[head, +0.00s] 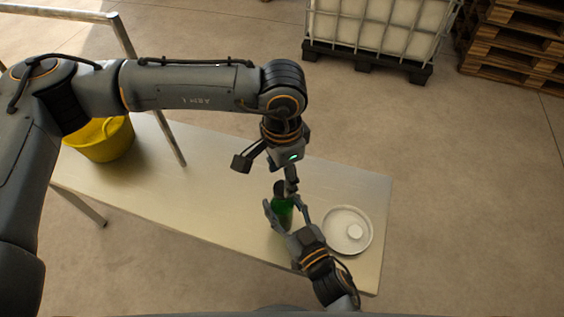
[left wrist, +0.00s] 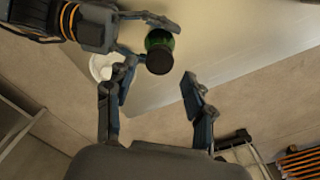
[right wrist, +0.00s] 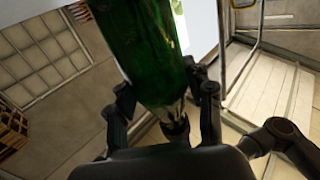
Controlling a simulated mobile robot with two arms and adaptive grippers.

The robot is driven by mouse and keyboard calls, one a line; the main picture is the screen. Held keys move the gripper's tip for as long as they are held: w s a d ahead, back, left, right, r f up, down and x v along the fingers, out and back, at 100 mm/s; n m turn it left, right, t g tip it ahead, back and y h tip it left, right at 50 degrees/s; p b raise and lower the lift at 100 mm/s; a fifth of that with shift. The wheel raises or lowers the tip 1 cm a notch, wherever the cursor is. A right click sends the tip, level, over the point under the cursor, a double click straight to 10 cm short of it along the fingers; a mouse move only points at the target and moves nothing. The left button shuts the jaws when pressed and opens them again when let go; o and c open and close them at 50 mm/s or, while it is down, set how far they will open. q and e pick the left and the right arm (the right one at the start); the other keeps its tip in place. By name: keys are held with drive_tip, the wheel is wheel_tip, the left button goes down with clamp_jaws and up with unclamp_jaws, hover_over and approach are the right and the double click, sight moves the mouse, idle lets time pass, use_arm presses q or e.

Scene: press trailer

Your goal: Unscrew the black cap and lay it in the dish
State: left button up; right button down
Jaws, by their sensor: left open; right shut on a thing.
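A green bottle (head: 284,214) stands upright over the table, held by my right gripper (head: 286,218), whose fingers are shut around its side. In the right wrist view the green glass (right wrist: 140,45) fills the upper middle, between the fingers (right wrist: 167,97). The black cap (left wrist: 159,61) sits on the bottle's top and faces the left wrist camera. My left gripper (left wrist: 160,77) is open just above the cap, one finger to each side, apart from it. The white dish (head: 334,243) lies on the table right of the bottle, with a small round white thing inside.
The pale table (head: 215,185) is mostly clear left of the bottle. A yellow bucket (head: 99,143) stands at its left end beside a metal rail (head: 150,90). A caged white tank (head: 372,32) and wooden pallets (head: 515,45) stand on the floor behind.

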sight(282, 187)
use_arm(q)
drive_tip(key=shift+f, duration=1.75)
